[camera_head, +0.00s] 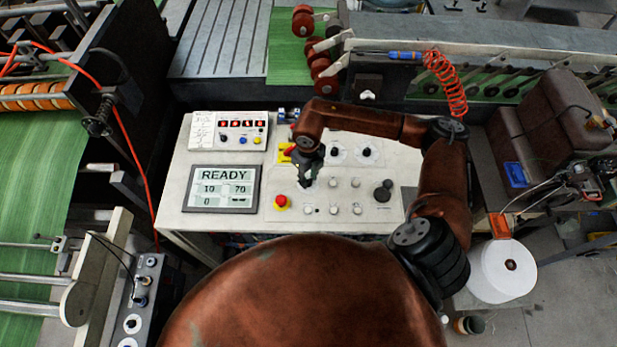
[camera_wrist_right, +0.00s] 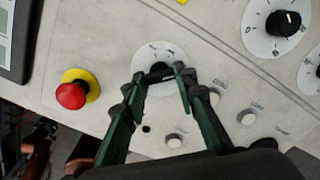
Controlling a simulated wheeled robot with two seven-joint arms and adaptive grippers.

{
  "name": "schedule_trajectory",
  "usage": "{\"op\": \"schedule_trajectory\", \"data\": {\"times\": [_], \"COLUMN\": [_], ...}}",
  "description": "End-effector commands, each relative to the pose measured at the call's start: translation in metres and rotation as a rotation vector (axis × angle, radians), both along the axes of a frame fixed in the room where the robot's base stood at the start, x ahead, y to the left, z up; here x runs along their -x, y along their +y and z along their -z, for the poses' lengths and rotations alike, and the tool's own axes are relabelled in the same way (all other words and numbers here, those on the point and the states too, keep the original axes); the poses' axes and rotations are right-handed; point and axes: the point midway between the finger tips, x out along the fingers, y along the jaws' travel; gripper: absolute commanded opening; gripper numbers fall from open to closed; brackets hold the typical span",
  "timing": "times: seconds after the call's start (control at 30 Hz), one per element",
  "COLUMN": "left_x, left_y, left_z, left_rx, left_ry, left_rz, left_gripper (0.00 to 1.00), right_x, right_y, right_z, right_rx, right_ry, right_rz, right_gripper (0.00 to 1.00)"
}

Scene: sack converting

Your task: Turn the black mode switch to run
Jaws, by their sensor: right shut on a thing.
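The black mode switch (camera_wrist_right: 160,69) sits on a round white dial plate (camera_wrist_right: 150,57) in the right wrist view, with its lettering too small to read. My right gripper (camera_wrist_right: 160,76) is shut on the switch, with a green finger on each side of it. In the head view my right gripper (camera_head: 307,180) reaches down onto the control panel (camera_head: 375,212) and hides the switch. My left gripper is not in view.
A red emergency stop (camera_head: 281,201) stands left of the gripper; it also shows in the wrist view (camera_wrist_right: 71,95). White push buttons (camera_head: 333,183), a black joystick (camera_head: 383,191) and two black dials (camera_head: 365,152) lie to the right. A screen (camera_head: 222,188) reads READY.

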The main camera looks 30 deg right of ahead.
Motion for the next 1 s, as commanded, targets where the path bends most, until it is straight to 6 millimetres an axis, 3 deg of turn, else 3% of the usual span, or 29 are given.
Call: {"op": "schedule_trajectory", "data": {"times": [0.07, 0.1, 0.33, 0.7, 0.87, 1.0], "left_x": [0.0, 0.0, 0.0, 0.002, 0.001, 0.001], "left_y": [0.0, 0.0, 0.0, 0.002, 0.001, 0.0], "left_z": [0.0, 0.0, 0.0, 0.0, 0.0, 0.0], "left_rx": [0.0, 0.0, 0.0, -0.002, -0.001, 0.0], "left_ry": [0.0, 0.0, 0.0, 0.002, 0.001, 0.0], "left_rz": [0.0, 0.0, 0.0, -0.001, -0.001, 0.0], "left_gripper": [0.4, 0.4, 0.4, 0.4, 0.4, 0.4], "right_x": [-0.001, -0.001, -0.001, -0.001, -0.001, -0.001], "right_y": [0.0, 0.0, 0.0, 0.0, 0.0, 0.0], "right_z": [0.0, 0.0, 0.0, -0.005, -0.028, -0.058], "right_rx": [0.001, 0.001, 0.0, 0.0, 0.0, 0.0], "right_ry": [-0.002, -0.002, -0.001, -0.002, -0.004, -0.005], "right_rz": [0.002, 0.002, 0.001, 0.0, 0.0, -0.001], "right_gripper": [0.02, 0.27, 0.43, 0.44, 0.44, 0.44]}}
